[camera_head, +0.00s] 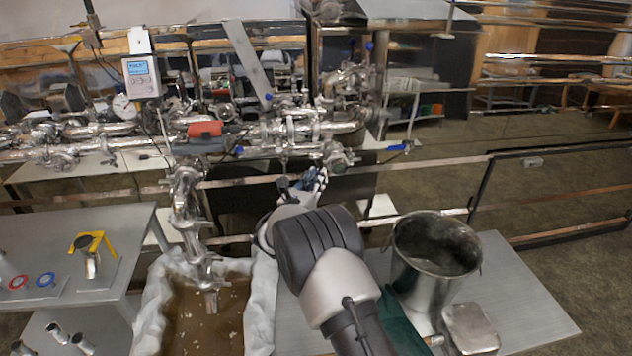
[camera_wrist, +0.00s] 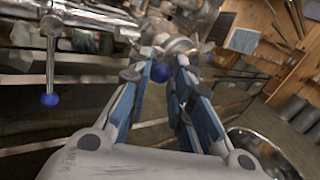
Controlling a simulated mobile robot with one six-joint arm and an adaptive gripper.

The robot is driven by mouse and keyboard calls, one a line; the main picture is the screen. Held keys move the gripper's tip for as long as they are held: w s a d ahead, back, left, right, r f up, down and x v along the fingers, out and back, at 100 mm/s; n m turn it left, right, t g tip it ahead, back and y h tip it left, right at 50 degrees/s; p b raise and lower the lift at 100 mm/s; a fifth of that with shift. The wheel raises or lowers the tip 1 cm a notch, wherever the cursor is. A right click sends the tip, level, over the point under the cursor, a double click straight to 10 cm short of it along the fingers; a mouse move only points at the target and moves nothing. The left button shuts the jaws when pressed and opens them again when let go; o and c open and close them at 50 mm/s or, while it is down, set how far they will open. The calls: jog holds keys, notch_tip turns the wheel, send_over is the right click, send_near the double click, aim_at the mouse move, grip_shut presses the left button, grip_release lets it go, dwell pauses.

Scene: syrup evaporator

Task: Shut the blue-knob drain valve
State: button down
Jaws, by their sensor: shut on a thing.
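My gripper (camera_head: 318,180) reaches up to the underside of the steel pipework in the head view, near the middle. In the wrist view, my gripper (camera_wrist: 168,66) has its blue-padded fingers closed in around a round blue knob (camera_wrist: 160,73). The knob sits between the fingers, below a steel pipe fitting (camera_wrist: 178,44). The fingers hide part of the knob and its lever. In the head view, I cannot make out the held knob at the fingertips. Another blue knob (camera_wrist: 50,100) hangs on a steel lever at the left of the wrist view, apart from my gripper.
A steel bucket (camera_head: 408,275) stands on the table right of my arm. A lined tub of brown liquid (camera_head: 190,325) sits at the left under a pipe outlet. Metal rails (camera_head: 440,172) cross behind.

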notch_tip(320, 180, down, 7)
jog(key=w+m+t+h+b, duration=0.2)
jog(key=m+t+h+b, duration=0.2)
jog(key=b, duration=0.4)
jog(key=shift+w+a+m, duration=0.15)
jog(key=shift+a+m, duration=0.1)
jog(key=shift+m, duration=0.45)
jog(key=shift+w+f+h, duration=0.1)
jog(key=shift+w+h, duration=0.05)
jog(key=shift+h, duration=0.35)
jog(key=c, duration=1.4)
grip_release()
jog(key=v, duration=1.2)
